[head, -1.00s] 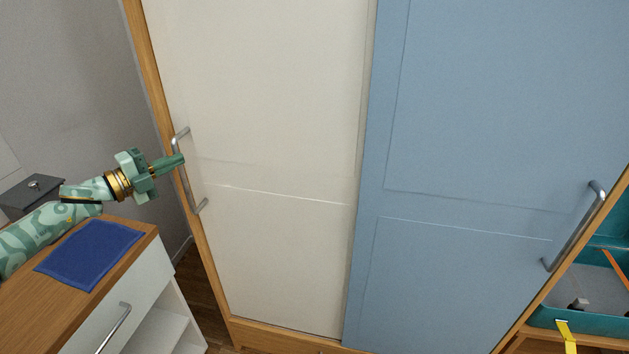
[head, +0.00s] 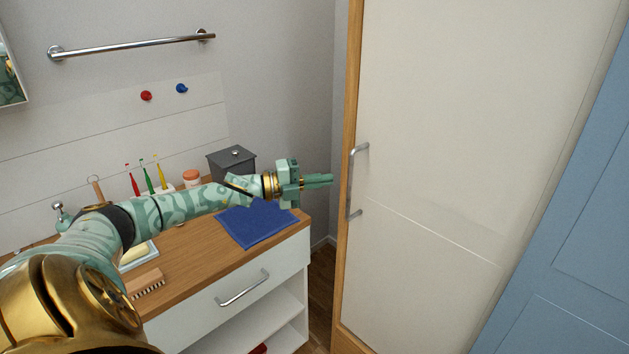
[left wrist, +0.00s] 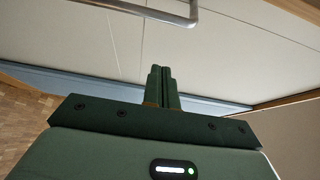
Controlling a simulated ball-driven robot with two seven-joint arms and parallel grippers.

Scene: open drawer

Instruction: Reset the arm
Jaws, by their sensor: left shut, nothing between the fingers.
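My left gripper (head: 318,181) is shut and empty, with its green fingers together, pointing right toward the cabinet. It is beside the metal handle (head: 351,185) of the cream cabinet door (head: 440,150), with a gap visible between them in the head view. In the left wrist view the closed fingertips (left wrist: 160,72) point toward the cream door, and the handle (left wrist: 193,12) shows at the top, apart from the fingers. My left arm reaches out over the wooden counter. My right gripper is not in view.
The wooden counter (head: 192,243) below my left arm holds a blue cloth (head: 256,222), a dark grey box (head: 232,160), coloured toothbrushes (head: 147,178) and a brush (head: 147,283). Its drawer (head: 225,299) looks shut. A towel bar (head: 130,45) is on the wall. A blue door (head: 570,240) stands at right.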

